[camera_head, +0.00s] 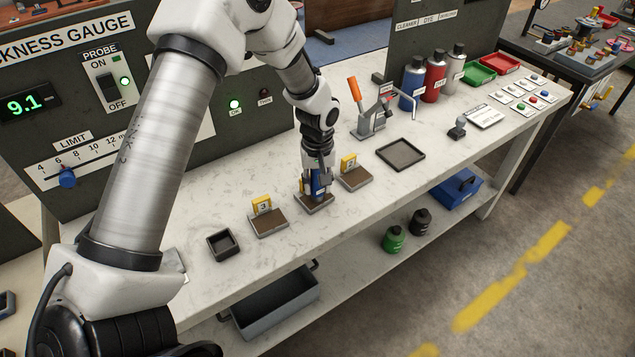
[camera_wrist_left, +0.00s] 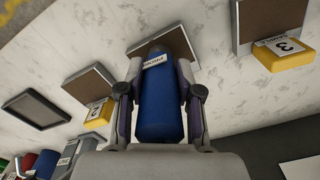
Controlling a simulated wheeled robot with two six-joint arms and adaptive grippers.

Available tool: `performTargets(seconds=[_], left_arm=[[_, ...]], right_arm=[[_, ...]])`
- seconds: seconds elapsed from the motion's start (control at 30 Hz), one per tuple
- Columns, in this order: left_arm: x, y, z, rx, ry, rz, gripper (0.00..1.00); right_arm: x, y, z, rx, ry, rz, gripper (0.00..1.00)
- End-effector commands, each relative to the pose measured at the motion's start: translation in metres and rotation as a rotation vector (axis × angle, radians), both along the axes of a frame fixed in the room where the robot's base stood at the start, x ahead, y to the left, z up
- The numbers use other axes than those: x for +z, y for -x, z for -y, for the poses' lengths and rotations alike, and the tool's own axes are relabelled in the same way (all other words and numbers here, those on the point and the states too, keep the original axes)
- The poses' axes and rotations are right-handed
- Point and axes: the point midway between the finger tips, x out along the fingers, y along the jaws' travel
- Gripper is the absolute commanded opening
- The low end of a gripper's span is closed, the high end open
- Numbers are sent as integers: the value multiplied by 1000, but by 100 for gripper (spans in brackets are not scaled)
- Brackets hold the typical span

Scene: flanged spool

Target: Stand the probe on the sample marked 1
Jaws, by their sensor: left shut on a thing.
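My left gripper (camera_head: 315,180) is shut on the blue probe (camera_head: 318,186), which is roughly upright. In the left wrist view the blue probe (camera_wrist_left: 160,105) with a white label lies between the two fingers. Its lower end is at the middle brown sample block (camera_head: 314,204), also seen in the wrist view (camera_wrist_left: 178,45). I cannot tell whether they touch. That block's number tag is hidden by gripper and probe. The sample marked 3 (camera_head: 268,222) is to its left. Another sample (camera_head: 355,179), its tag apparently 2, is to its right. My right gripper is not in view.
A small dark square holder (camera_head: 222,245) stands at the left, a dark tray (camera_head: 401,154) at the right. Behind are a toggle clamp (camera_head: 371,120) and several bottles (camera_head: 434,76). The gauge display (camera_head: 25,104) reads 9.1. The bench's front edge is close.

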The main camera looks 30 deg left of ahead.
Motion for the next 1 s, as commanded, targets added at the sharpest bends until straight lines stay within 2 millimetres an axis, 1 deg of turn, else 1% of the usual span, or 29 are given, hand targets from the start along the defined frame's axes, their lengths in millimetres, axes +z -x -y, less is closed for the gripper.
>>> performTargets(seconds=[0.07, 0.17, 0.8, 0.9, 1.0], left_arm=[[-1, 1, 0, 0, 1, -2, 0], [5, 1, 0, 0, 1, -2, 0], [68, 0, 0, 0, 0, 0, 0], [72, 0, 0, 0, 1, -1, 0], [70, 0, 0, 0, 1, -1, 0]], right_arm=[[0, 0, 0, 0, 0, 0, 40], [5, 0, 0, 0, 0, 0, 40], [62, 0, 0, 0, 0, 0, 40], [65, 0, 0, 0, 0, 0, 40], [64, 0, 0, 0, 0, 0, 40]])
